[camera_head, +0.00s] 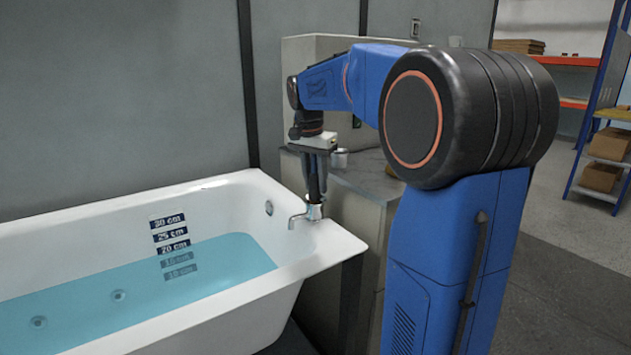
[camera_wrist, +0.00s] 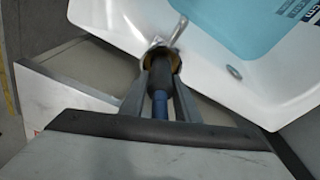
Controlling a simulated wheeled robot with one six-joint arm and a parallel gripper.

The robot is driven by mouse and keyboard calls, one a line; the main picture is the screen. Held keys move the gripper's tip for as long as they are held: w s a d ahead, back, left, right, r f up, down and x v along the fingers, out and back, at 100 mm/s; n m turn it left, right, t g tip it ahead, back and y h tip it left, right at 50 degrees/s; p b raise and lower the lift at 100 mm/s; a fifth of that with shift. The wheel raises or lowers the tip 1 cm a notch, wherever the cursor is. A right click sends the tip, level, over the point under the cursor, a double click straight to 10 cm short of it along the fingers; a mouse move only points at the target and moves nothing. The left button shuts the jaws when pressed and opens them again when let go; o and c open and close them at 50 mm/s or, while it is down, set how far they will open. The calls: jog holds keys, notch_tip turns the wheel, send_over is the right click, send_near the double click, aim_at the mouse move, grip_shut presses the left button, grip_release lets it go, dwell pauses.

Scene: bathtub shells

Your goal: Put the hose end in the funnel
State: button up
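In the head view my gripper (camera_head: 314,185) points straight down above the tap corner of the bathtub (camera_head: 335,240). In the wrist view its two fingers (camera_wrist: 163,78) lie close along both sides of a dark cylinder with a blue part, which looks like the hose end (camera_wrist: 158,90). The far tip of this cylinder reaches a round metal opening with a brassy inside (camera_wrist: 176,60), beside the tap spout (camera_wrist: 178,32). I cannot tell whether this opening is the funnel or how deep the tip sits in it. No longer run of hose shows.
A wall runs behind the tub. Shelves (camera_head: 605,160) stand far right beyond open floor.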

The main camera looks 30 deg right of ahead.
jog(key=shift+o, duration=1.1)
jog(key=r, duration=0.4)
jog(key=a+r, duration=0.1)
jog(key=r, duration=0.7)
jog(key=shift+s+a+r, duration=0.1)
jog(key=shift+s+a, duration=0.2)
jog(key=shift+s, duration=0.1)
jog(key=s+a+f+n+t, duration=0.1)
jog(key=s+a+f+n, duration=0.3)
jog(key=s+f, duration=0.4)
jog(key=s+a+f+n+t+y, duration=0.1)
jog(key=s+a+f+n, duration=0.3)
jog(key=s+f, duration=0.5)
jog(key=s+a+f+n+t, duration=0.2)
jog(key=s+a+f+n, duration=0.3)
jog(key=s+f, duration=0.4)
jog(key=s+a, duration=0.1)
jog(key=s, duration=0.2)
jog(key=shift+s+a+f+y, duration=0.15)
jog(key=shift+s+a+y, duration=0.15)
jog(key=shift+s+a, duration=0.05)
